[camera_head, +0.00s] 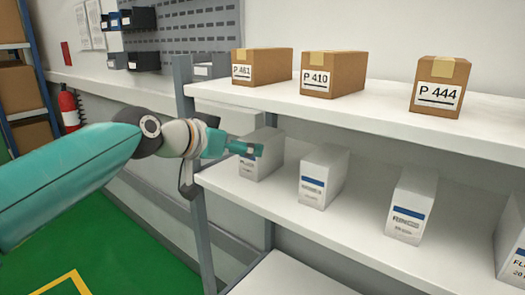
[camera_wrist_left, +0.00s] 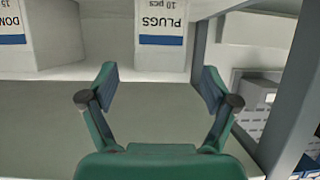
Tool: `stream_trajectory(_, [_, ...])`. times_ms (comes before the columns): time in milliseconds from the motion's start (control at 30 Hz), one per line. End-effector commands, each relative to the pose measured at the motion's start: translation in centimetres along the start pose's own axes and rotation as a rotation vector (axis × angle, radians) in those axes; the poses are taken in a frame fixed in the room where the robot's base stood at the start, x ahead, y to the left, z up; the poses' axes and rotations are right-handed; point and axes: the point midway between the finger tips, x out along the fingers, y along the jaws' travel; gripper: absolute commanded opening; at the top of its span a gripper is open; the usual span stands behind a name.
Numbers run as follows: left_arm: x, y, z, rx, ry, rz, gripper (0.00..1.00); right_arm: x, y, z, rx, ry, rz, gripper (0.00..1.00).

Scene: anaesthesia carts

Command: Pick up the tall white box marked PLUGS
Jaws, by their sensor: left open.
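The tall white box marked PLUGS (camera_wrist_left: 162,20) shows upside down at the top of the left wrist view, with a blue band; its far end is cut off. In the head view it appears to be the leftmost white box (camera_head: 264,163) on the lower shelf, partly hidden by my gripper. My left gripper (camera_head: 246,149) is in front of this box. In the left wrist view its jaws (camera_wrist_left: 158,85) are spread wide and empty, apart from the box, which lies beyond the gap between them. My right gripper is not in view.
Several more white boxes (camera_head: 324,178) stand along the lower shelf (camera_head: 300,213). One marked DON (camera_wrist_left: 15,40) is beside the PLUGS box. Brown cartons (camera_head: 333,76) stand on the upper shelf (camera_head: 390,101) above. A grey shelf post (camera_head: 201,225) is close to my left wrist.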

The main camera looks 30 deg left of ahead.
Motion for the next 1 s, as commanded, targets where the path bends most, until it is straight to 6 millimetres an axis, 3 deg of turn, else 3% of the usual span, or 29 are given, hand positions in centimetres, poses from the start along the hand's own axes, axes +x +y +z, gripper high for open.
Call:
stream_trajectory(100, [1.9,0.1,-0.2,0.000,-0.001,0.003,0.88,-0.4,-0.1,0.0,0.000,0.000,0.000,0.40])
stream_trajectory(367, [3.5,0.2,-0.3,0.000,0.000,0.005,0.88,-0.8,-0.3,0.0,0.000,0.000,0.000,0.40])
stream_trajectory(700, [7.8,0.1,-0.8,0.001,0.000,0.005,0.88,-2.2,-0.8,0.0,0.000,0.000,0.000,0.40])
stream_trajectory(1000, [8.2,0.1,-0.7,0.002,0.002,0.004,0.84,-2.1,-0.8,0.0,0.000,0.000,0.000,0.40])
